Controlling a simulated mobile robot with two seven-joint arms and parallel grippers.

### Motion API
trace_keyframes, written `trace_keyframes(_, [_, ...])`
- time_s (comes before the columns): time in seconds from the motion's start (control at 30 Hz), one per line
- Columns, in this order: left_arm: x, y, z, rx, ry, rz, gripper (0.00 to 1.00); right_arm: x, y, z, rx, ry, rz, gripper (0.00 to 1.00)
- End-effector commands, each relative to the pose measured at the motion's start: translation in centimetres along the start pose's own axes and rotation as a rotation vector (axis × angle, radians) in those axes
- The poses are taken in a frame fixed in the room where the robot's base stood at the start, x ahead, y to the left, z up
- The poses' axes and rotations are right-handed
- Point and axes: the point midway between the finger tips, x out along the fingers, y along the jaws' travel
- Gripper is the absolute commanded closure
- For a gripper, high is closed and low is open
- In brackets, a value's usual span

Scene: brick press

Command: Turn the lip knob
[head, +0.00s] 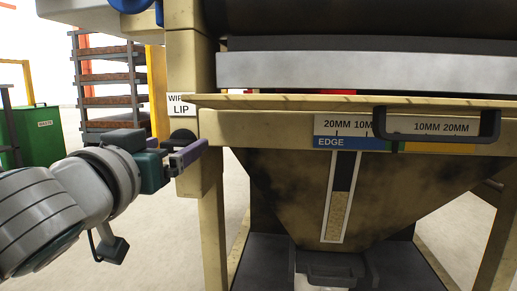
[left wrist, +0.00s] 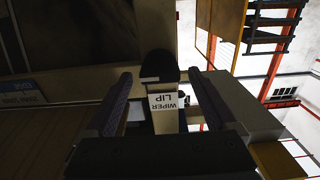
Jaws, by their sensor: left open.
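The lip knob (head: 183,136) is a dark round knob on the machine's left post, just below the white "WIPER LIP" label (head: 181,105). In the left wrist view the dark knob (left wrist: 159,66) shows beyond the upside-down label (left wrist: 163,101). My left gripper (head: 200,146) is open in front of the post, its fingers pointing at the knob area and partly covering it. In the left wrist view the two fingers (left wrist: 160,76) stand on either side of the knob and label, with gaps on both sides. I cannot tell whether any finger touches the knob.
A dark handle (head: 436,138) sticks out before the scale strip (head: 350,126) marked "EDGE". Below is a tapered hopper (head: 285,180) with a level window. A rack of bricks (head: 108,78) and a green waste bin (head: 38,134) stand behind at left. Floor between them is clear.

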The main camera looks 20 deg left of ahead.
Motion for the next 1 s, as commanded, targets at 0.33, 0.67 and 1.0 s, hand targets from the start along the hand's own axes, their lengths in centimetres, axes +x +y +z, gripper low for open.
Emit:
trace_keyframes(0.33, [0.24,-0.02,0.0,0.0,-0.001,-0.001,0.15,0.05,0.0,0.02,0.0,0.0,0.0,0.47])
trace_keyframes(0.67, [0.22,-0.01,0.0,0.0,-0.001,-0.001,0.52,0.06,0.0,0.02,0.0,0.0,0.0,0.47])
trace_keyframes(1.0, [0.21,0.0,0.0,0.0,-0.001,0.0,0.9,0.07,0.0,0.03,0.0,-0.001,0.0,0.47])
